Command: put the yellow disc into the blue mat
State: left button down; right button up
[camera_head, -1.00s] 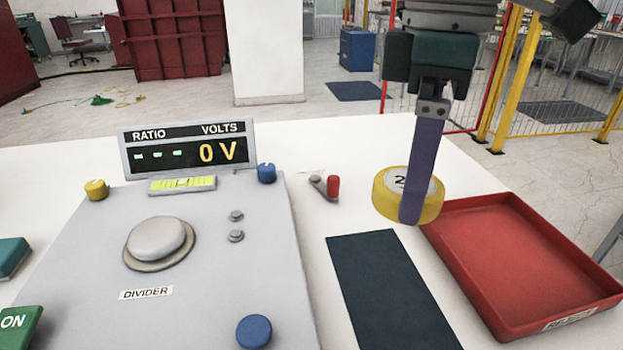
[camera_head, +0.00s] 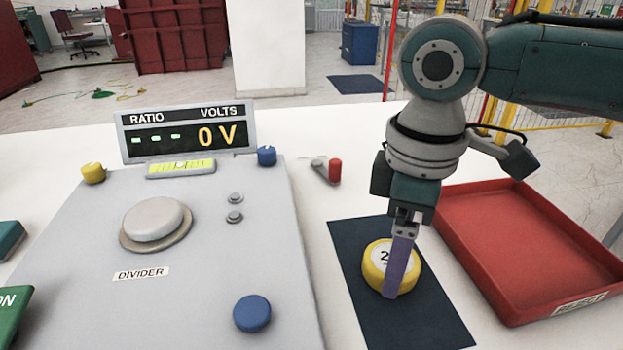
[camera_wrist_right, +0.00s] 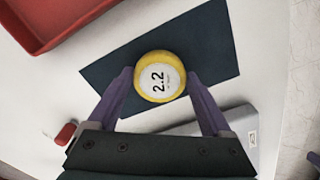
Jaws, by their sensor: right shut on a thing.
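The yellow disc (camera_head: 375,268) has a white top label, which reads 2.2 in the right wrist view (camera_wrist_right: 160,84). My right gripper (camera_head: 397,282) is shut on the disc, one purple finger on each side of it. The blue mat (camera_head: 354,235) is a dark rectangle on the white table. The mat also shows in the right wrist view (camera_wrist_right: 210,45). My left gripper is not in view.
A red tray (camera_head: 530,309) stands just right of the mat. The grey divider panel (camera_head: 200,290) with knobs and a 0 V display (camera_head: 187,137) fills the left. A small red-handled lever (camera_head: 334,171) sits behind the mat.

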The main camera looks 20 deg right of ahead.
jog(key=o, duration=1.5)
jog(key=shift+f, duration=0.1)
notch_tip(320, 180, up, 12)
jog(key=p, duration=0.2)
jog(key=s+a+f+y, duration=0.1)
jog(key=s+a+f, duration=0.1)
jog(key=a, duration=0.1)
jog(key=s+a+f+t+y, duration=0.1)
jog(key=s+a+f, duration=0.2)
jog(key=a, duration=0.1)
jog(key=s+a+f+m+t, duration=0.1)
jog(key=s+a+f, duration=0.1)
jog(key=a, duration=0.1)
jog(key=shift+s+a+f+y, duration=0.15)
jog(key=shift+a+f+y, duration=0.2)
jog(key=shift+y, duration=0.05)
jog(key=s+m, duration=0.1)
jog(key=s+d+m+t, duration=0.1)
jog(key=s+f, duration=0.1)
jog(key=shift+s+d+f+m, duration=0.1)
jog(key=shift+s+d+m, duration=0.1)
jog(key=shift+m, duration=0.2)
jog(key=s+d+m+h, duration=0.1)
jog(key=d, duration=0.1)
jog(key=s+d+m, duration=0.1)
jog(key=s+d, duration=0.1)
jog(key=s+d+m+h, duration=0.1)
jog(key=s+d, duration=0.1)
jog(key=shift+f+t+h, duration=0.3)
jog(key=shift+f, duration=0.05)
